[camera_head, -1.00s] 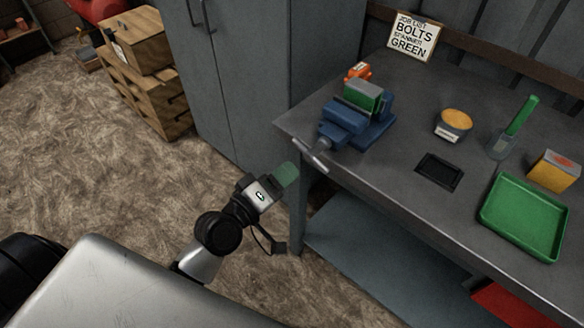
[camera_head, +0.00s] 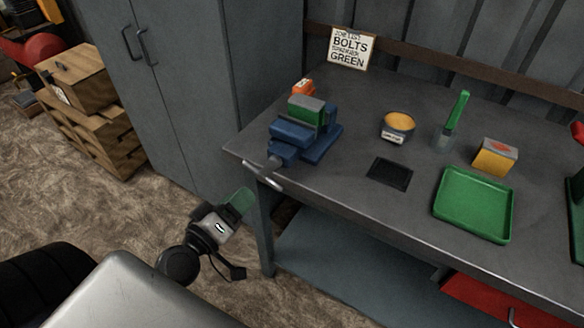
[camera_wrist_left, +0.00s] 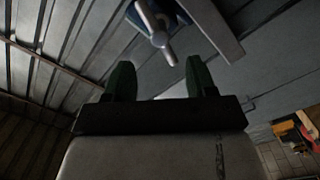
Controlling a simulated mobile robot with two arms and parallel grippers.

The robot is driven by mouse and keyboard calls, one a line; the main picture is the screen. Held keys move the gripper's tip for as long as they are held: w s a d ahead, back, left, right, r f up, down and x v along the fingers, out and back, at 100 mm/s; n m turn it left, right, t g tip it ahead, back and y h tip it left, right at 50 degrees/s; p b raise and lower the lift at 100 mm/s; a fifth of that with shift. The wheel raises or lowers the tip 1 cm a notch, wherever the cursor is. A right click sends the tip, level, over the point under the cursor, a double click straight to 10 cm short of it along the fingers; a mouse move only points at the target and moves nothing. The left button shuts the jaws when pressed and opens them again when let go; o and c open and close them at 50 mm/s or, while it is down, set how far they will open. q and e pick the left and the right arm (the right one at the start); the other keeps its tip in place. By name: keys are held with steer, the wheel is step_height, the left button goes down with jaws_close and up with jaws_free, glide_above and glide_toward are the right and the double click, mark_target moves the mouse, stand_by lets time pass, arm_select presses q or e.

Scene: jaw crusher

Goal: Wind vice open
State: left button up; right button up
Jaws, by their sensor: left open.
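The blue vice (camera_head: 291,131) stands on the near left corner of the bench, with a green block (camera_head: 306,108) at its jaws. Its grey bar handle (camera_head: 262,176) sticks out over the bench's front edge, slanting down to the right. My left gripper (camera_head: 240,202) has green fingers and is just below and left of the handle, apart from it. In the left wrist view the two fingers (camera_wrist_left: 160,78) are spread with nothing between them. The handle (camera_wrist_left: 160,38) shows beyond the fingertips there, under the blue vice (camera_wrist_left: 170,8). My right gripper is not in view.
On the bench (camera_head: 330,195) are an orange-filled tub (camera_head: 397,125), a black mat (camera_head: 389,173), a green-handled tool in a holder (camera_head: 455,115), a yellow box (camera_head: 495,157) and a green tray (camera_head: 472,207). A grey cabinet (camera_head: 190,90) stands behind.

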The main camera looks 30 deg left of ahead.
mark_target(258, 178)
arm_select(q)
steer(key=w+p, duration=0.1)
steer(key=w, duration=0.2)
steer(key=w+p, duration=0.1)
steer(key=w, duration=0.2)
steer(key=w+p, duration=0.1)
steer(key=w, duration=0.2)
steer(key=shift+w+d, duration=0.3)
steer(key=shift+w, duration=0.5)
steer(key=c, duration=1)
